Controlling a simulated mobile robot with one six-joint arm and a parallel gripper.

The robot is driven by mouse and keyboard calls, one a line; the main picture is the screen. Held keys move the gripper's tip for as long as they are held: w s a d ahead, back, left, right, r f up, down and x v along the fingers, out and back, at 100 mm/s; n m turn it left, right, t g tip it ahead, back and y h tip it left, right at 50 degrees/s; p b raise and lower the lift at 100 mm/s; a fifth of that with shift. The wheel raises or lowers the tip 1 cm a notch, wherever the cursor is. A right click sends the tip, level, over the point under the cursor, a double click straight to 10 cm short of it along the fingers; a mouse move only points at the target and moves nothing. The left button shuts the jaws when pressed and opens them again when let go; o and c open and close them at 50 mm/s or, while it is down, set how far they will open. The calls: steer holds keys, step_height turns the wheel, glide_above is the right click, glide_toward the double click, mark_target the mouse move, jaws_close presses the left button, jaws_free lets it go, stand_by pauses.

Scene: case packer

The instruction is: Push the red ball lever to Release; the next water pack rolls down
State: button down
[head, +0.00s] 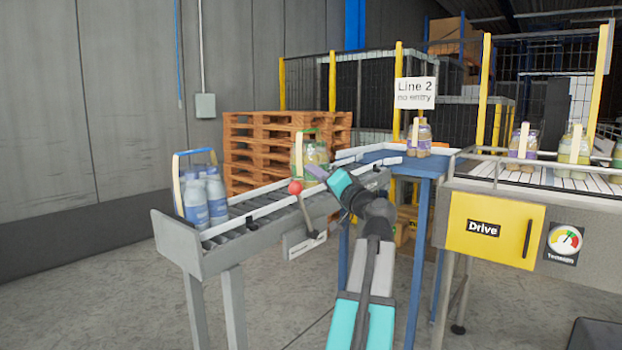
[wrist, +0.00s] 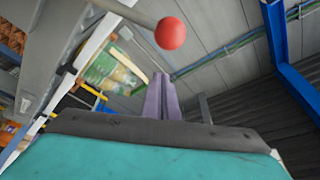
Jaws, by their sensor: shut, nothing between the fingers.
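The red ball lever (head: 296,188) stands at the near side of the roller conveyor, its rod rising from a white label plate (head: 303,242) and leaning slightly left. The plate's words are too small to read. In the wrist view the red ball (wrist: 170,33) is beyond my fingertips and a little right of them. My gripper (head: 316,172) is shut and empty, just right of the ball; a small gap seems to show between them. Its purple fingers also show in the wrist view (wrist: 158,85). A blue-labelled water pack (head: 203,198) sits at the conveyor's lower left end. A green pack (head: 311,158) stands higher up, behind my gripper.
The grey roller conveyor (head: 185,243) slopes down to the left, with white side rails. A blue table (head: 425,168) holds a purple-labelled pack (head: 419,138). A yellow Drive box (head: 490,229) is at right. Pallets (head: 250,150) are stacked behind. Floor at front left is clear.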

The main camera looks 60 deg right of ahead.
steer(key=v, duration=1)
steer(key=shift+r, duration=0.1)
stand_by(0.5)
